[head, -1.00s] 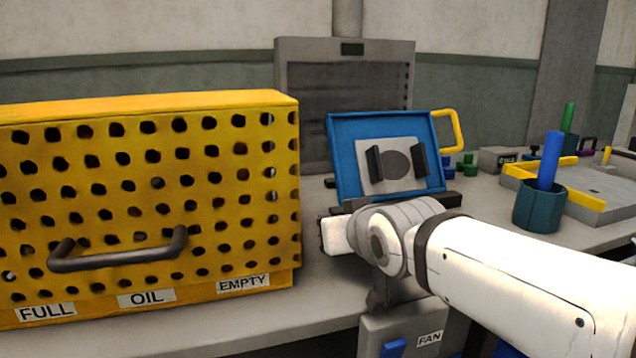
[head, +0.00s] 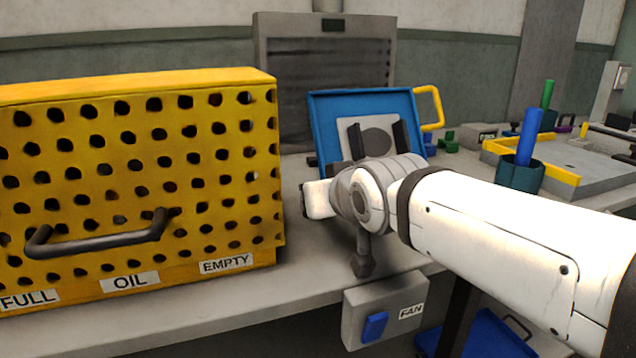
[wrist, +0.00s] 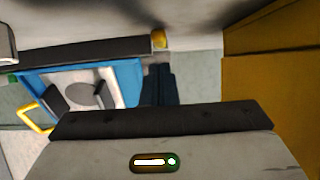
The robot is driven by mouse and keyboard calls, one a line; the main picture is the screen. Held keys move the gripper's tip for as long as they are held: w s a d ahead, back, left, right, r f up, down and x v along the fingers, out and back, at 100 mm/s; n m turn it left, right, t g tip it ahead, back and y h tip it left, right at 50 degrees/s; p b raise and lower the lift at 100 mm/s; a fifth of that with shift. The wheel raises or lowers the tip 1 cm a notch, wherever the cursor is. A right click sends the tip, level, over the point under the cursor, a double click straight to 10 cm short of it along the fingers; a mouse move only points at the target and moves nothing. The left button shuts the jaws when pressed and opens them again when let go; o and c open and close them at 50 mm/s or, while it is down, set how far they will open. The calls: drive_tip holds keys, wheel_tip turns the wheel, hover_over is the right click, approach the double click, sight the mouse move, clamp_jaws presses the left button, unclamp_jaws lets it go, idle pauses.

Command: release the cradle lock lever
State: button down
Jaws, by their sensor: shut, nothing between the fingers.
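The blue tilted cradle (head: 318,115) stands on the bench behind my arm. A pale plate (head: 352,130) with a dark round spot and two dark blocks sits on it. It also shows in the wrist view (wrist: 128,75), upside down. There, a small yellow knob (wrist: 159,39) sits at the end of a dark bar (wrist: 85,50) along the cradle; I cannot tell whether this is the lock lever. My gripper (wrist: 158,70) has its dark fingers together and empty, beside the cradle and just short of the knob. In the head view my wrist hides the fingers and the cradle's lower edge.
A yellow perforated box (head: 140,180) stands close on the left. A yellow loop handle (head: 430,108) is on the cradle's right. A grey FAN box (head: 385,312) hangs under the bench edge. A dark cup with a blue rod (head: 528,140) stands to the right.

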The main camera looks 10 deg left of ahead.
wheel_tip(320, 180, up, 8)
drive_tip(key=p, duration=0.2)
